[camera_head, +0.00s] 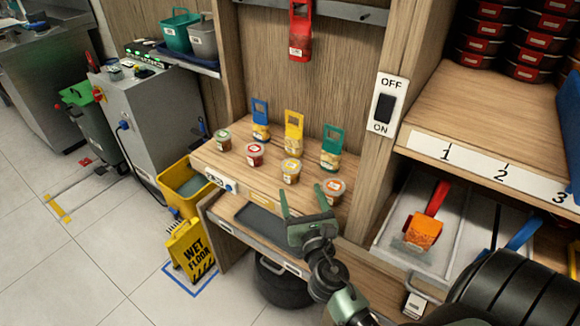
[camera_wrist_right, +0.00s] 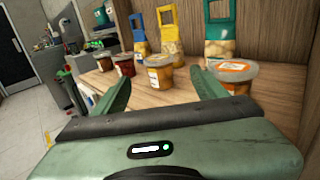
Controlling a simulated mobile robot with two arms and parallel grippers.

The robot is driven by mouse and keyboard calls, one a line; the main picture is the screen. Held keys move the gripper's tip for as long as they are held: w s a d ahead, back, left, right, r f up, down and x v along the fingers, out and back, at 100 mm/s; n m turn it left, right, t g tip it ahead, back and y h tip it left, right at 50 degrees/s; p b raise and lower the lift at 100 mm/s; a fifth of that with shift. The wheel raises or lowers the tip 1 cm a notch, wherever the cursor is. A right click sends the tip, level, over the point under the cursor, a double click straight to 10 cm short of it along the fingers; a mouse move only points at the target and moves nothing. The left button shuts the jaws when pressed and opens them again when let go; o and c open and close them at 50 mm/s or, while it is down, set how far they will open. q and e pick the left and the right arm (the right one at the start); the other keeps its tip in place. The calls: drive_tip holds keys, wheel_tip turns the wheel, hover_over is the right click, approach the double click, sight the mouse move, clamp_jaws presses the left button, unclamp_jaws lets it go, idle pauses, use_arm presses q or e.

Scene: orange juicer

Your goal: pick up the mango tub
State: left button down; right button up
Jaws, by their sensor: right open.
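Several small lidded tubs stand on the wooden shelf; their labels are too small to read, so I cannot tell for sure which is mango. One has a yellow-orange label (camera_head: 290,171) and one an orange label (camera_head: 335,189); others have a red label (camera_head: 255,154) and a green label (camera_head: 223,139). My right gripper (camera_head: 302,190) is open and empty at the shelf's front. In the right wrist view, the yellow-orange-labelled tub (camera_wrist_right: 159,72) shows between the fingers, farther off, and the orange-labelled tub (camera_wrist_right: 231,76) is beyond the right finger. My left gripper is not in view.
Behind the tubs stand containers with blue (camera_head: 260,112), yellow (camera_head: 294,124) and green (camera_head: 333,137) handled tops. A dark tray (camera_head: 262,222) lies below the shelf front. An OFF/ON switch (camera_head: 385,106) is on the post at right. A yellow wet-floor sign (camera_head: 190,250) stands at left.

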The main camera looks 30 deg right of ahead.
sight(293, 173)
drive_tip(key=x, duration=0.4)
drive_tip(key=shift+r, duration=0.1)
drive_tip(key=shift+w+d+p, duration=0.2)
drive_tip(key=shift+w+p, duration=0.1)
drive_tip(key=shift+w, duration=0.25)
drive_tip(key=x, duration=0.4)
drive_tip(key=shift+w, duration=0.35)
drive_tip(key=c, duration=1.3)
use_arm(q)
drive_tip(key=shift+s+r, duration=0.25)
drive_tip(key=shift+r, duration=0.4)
